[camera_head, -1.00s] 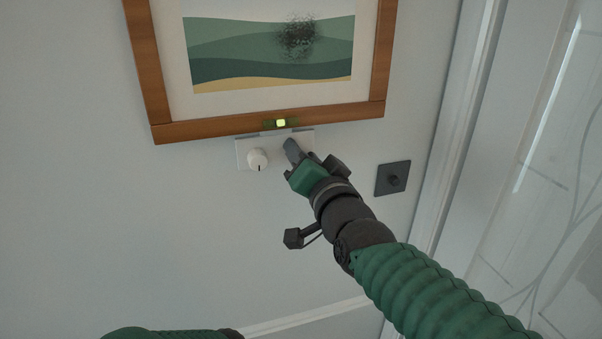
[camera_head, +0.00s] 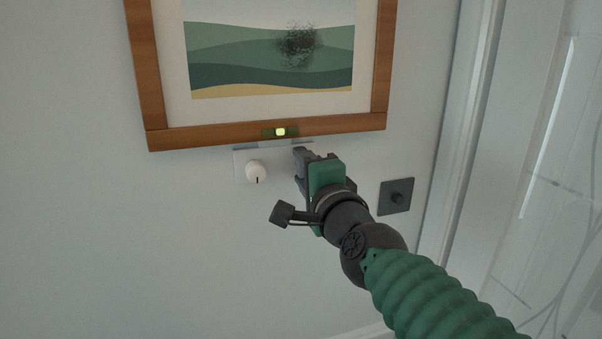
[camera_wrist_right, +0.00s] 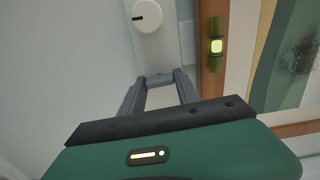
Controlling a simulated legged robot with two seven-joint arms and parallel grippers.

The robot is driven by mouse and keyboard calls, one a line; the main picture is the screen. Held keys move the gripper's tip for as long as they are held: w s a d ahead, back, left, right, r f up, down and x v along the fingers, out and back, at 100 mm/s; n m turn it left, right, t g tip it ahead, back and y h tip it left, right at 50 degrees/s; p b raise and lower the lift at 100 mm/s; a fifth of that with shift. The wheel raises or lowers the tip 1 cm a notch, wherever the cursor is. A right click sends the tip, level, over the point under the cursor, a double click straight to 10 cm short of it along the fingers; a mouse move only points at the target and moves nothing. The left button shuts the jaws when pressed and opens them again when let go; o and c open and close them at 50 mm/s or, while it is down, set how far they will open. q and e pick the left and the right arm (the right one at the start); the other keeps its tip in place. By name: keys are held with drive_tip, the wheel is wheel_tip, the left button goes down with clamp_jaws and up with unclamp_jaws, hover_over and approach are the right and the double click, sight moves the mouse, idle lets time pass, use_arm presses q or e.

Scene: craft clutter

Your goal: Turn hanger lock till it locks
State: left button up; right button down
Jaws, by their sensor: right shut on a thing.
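A white plate (camera_head: 279,174) sits on the wall right under the picture's lower frame edge. On its left half is a round white knob (camera_head: 256,171) with a dark mark pointing down; the knob also shows in the right wrist view (camera_wrist_right: 147,16). My right gripper (camera_head: 303,153) is at the plate's right half, its fingers shut on a small part there, taken to be the hanger lock. My left gripper is out of view.
The wood-framed picture (camera_head: 267,137) hangs above, slightly tilted in view, with a green level vial (camera_head: 280,132) on its lower edge. A dark square plate with a knob (camera_head: 396,196) is right of my wrist, near a white door frame (camera_head: 462,130).

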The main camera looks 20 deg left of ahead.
drive_tip(key=shift+f+m, duration=0.4)
drive_tip(key=shift+m, duration=0.1)
drive_tip(key=c, duration=1.2)
unclamp_jaws()
drive_tip(key=shift+o, duration=1)
drive_tip(key=shift+d, duration=0.1)
drive_tip(key=shift+o, duration=0.6)
drive_tip(key=shift+d+r, duration=0.2)
drive_tip(key=shift+d, duration=0.05)
